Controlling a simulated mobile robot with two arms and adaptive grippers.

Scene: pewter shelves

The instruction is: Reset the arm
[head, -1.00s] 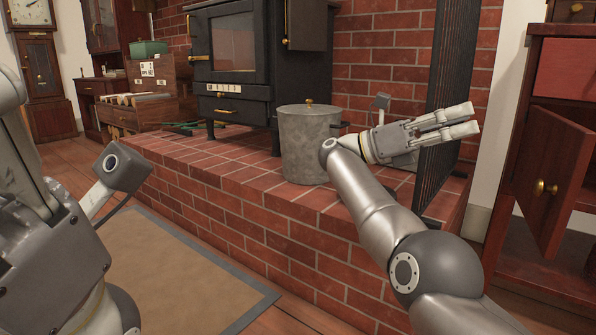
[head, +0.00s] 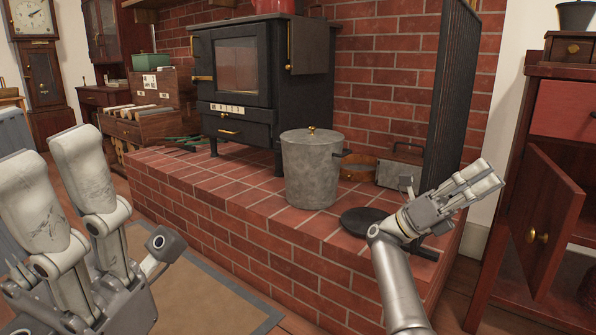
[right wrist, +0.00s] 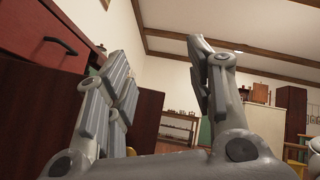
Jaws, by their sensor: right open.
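My right gripper (head: 478,184) is in front of the brick hearth's right part, left of the open cabinet door. It points up and to the right. In the right wrist view its two fingers (right wrist: 160,85) stand apart with nothing between them. My left gripper (head: 62,170) shows large at the lower left of the head view, above the mat. Its two fingers point up and stand apart, with nothing seen between them.
A grey lidded pot (head: 310,170) stands on the brick hearth (head: 240,190) before a black stove (head: 262,85). A black pan (head: 368,221) lies close to my right arm. A red-brown cabinet (head: 570,150) has its door (head: 545,225) open at the right. A mat (head: 200,290) covers the floor.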

